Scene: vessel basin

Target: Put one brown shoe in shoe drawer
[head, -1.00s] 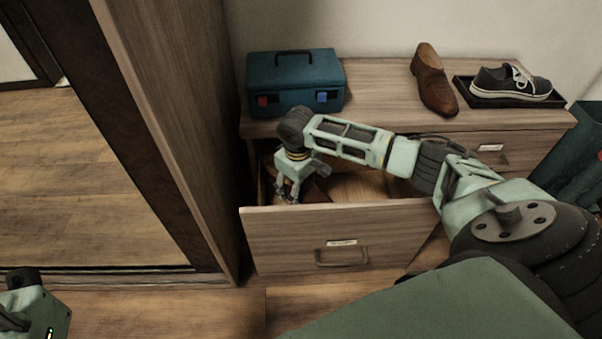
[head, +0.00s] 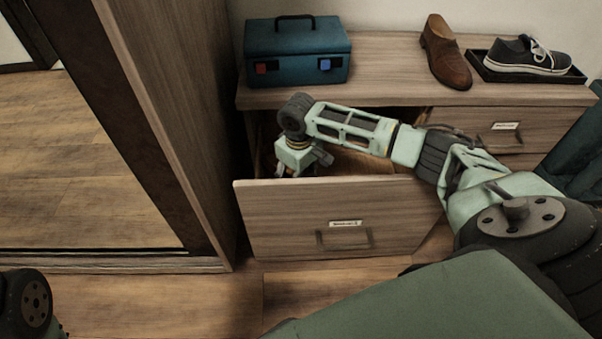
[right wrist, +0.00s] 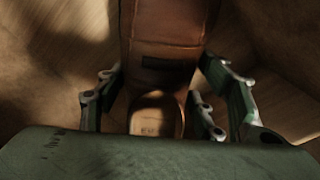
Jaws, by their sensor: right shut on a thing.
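One brown leather shoe (head: 442,55) stands on top of the cabinet. In the right wrist view another brown shoe (right wrist: 165,45) lies between the fingers of my right gripper (right wrist: 155,108), its opening and insole showing near the palm. My right gripper (head: 300,168) reaches down into the open shoe drawer (head: 335,215) at its left end and is shut on this shoe. The drawer front and my gripper hide the shoe in the head view. Only a part of my left arm shows at the lower left; its gripper is out of view.
A teal toolbox (head: 297,60) stands on the cabinet top (head: 385,75) at the left. A dark sneaker (head: 525,55) sits on a black tray (head: 480,67) at the right. A shut drawer (head: 495,132) is at the right. A tall wooden panel (head: 175,110) rises close left of the open drawer.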

